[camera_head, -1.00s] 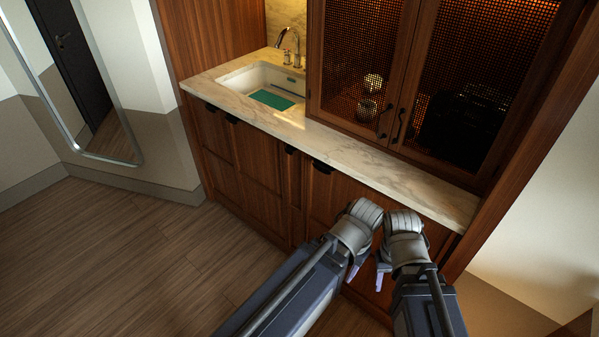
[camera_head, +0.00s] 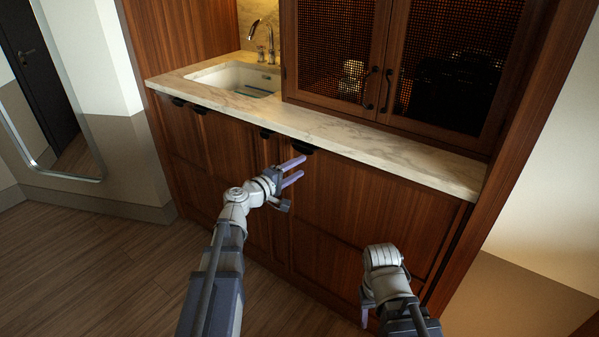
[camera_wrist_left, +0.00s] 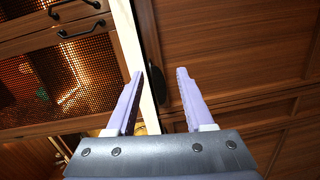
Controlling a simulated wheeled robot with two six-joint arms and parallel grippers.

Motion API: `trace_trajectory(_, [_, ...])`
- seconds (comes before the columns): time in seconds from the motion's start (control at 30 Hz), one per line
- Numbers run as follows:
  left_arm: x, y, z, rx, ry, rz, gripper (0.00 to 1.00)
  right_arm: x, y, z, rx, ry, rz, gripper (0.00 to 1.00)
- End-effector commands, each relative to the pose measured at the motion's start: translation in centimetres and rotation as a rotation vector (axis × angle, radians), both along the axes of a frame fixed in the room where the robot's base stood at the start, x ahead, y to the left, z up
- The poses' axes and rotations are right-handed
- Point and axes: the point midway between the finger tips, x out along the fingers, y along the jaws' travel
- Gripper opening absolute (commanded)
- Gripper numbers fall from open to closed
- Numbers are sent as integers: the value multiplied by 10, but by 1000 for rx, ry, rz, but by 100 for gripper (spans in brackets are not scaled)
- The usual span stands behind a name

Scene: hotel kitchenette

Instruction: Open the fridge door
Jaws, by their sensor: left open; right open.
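The fridge door is not marked as such; the wide wooden panel (camera_head: 360,210) under the right part of the counter is its likely front. A dark handle (camera_head: 304,148) sits at its top left edge, below the counter. My left gripper (camera_head: 302,168) is open and empty, its pale purple fingers pointing at the panel just below this handle. In the left wrist view, a dark handle (camera_wrist_left: 154,82) shows between the open fingers of my left gripper (camera_wrist_left: 160,74), with no visible grip on it. My right gripper (camera_head: 366,309) is open, low in front of the cabinet, fingers pointing down.
The marble countertop (camera_head: 390,160) overhangs the panels, close above my left gripper. Other dark handles (camera_head: 190,105) line the cabinets to the left. A mesh-door cabinet (camera_head: 450,75) stands on the counter. The wooden floor (camera_head: 90,270) at left is clear.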

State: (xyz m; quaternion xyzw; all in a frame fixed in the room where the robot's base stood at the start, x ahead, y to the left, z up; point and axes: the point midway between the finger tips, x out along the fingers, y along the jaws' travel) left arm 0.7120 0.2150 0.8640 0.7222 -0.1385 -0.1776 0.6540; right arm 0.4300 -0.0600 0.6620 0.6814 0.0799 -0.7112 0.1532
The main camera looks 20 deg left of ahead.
Motion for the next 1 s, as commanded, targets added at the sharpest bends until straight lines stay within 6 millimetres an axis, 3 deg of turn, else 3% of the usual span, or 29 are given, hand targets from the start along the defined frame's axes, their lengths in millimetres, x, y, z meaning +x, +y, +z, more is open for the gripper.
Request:
trace_trajectory(0.03, [4,17,-6,-38,-13,40,52,0,0,-12,0,0,0,50])
trace_trajectory(0.1, [6,32,-3,-76,-28,78,52,0,0,-15,0,0,0,50])
trace_trajectory(0.23, [8,42,1,-105,-39,106,52,0,0,-16,0,0,0,50])
trace_trajectory(0.57, [21,38,2,-106,-38,104,52,0,0,-15,0,0,0,50])
trace_trajectory(1.0, [78,16,2,-105,-37,102,52,0,0,-15,0,0,0,50])
